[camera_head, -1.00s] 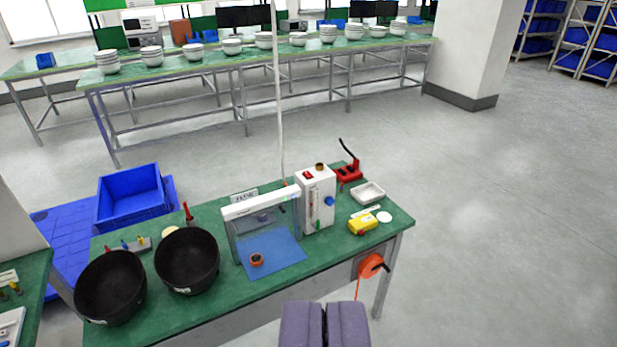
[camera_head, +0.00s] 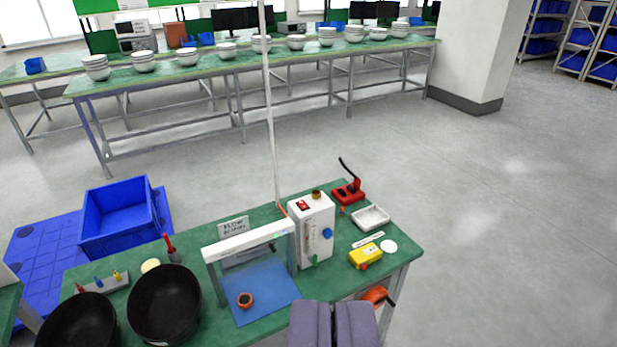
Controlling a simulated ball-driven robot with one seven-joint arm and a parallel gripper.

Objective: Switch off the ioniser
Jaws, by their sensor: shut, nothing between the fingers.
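A white bar on grey posts (camera_head: 247,241) spans a blue mat (camera_head: 262,290) on the green bench (camera_head: 220,323). Right beside it stands an upright white box (camera_head: 312,240) with a red rocker switch (camera_head: 303,205) on its top, a brass-coloured fitting, a blue knob and a gauge strip on its front. Nothing readable marks either as the ioniser, and the switch position is too small to tell. My gripper (camera_head: 333,306) is shut and empty, at the bottom of the picture, in front of the white box and apart from it.
Two black bowls (camera_head: 164,305) stand at the left of the bench. A yellow device (camera_head: 365,256), white tray (camera_head: 370,217) and red lever tool (camera_head: 348,193) lie right of the box. A thin pole (camera_head: 270,130) rises behind. Open floor lies to the right.

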